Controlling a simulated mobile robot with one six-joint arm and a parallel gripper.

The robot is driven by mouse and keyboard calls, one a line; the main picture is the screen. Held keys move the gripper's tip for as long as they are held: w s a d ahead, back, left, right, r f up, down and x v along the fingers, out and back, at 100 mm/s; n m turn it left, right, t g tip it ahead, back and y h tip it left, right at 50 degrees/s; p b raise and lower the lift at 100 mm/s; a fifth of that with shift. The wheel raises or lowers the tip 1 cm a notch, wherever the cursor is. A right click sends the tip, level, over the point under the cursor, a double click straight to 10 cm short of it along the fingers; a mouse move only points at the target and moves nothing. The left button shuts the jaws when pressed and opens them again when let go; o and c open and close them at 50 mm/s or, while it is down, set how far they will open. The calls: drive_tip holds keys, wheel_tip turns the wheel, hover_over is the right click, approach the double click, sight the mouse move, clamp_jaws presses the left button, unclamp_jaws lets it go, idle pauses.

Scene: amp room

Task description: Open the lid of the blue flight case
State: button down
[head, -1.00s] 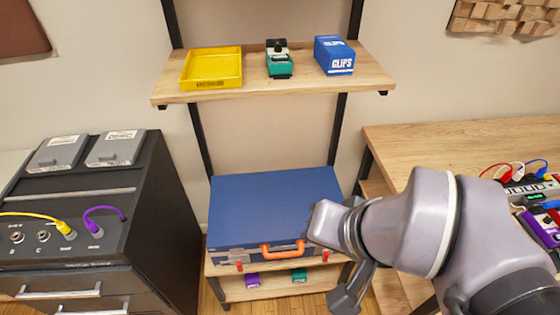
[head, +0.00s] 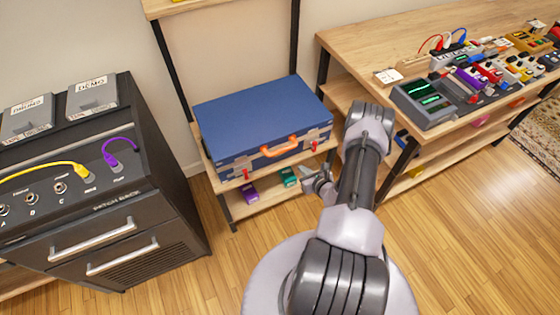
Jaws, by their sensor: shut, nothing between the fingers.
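The blue flight case (head: 262,115) lies flat on a wooden shelf of the rack, its lid shut. Its orange handle (head: 279,146) is on the front face. A red latch (head: 246,174) shows low on the left of the front and another red latch (head: 314,146) on the right. My gripper (head: 318,184) is below and to the right of the case's front, apart from it. It is shut and empty, and looks small in the head view.
A purple box (head: 249,194) and a green box (head: 289,177) sit on the shelf under the case. A black patch rack (head: 95,180) with cables stands at left. A wooden bench (head: 370,50) with pedals is at right. Wooden floor (head: 450,220) is open in front.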

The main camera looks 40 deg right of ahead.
drive_tip(key=b+x, duration=0.5)
drive_tip(key=x, duration=0.5)
drive_tip(key=shift+w+d+r, duration=0.1)
drive_tip(key=shift+w+r, duration=0.1)
drive_tip(key=shift+r, duration=0.85)
drive_tip(key=shift+w+r, duration=0.15)
drive_tip(key=shift+r, duration=0.85)
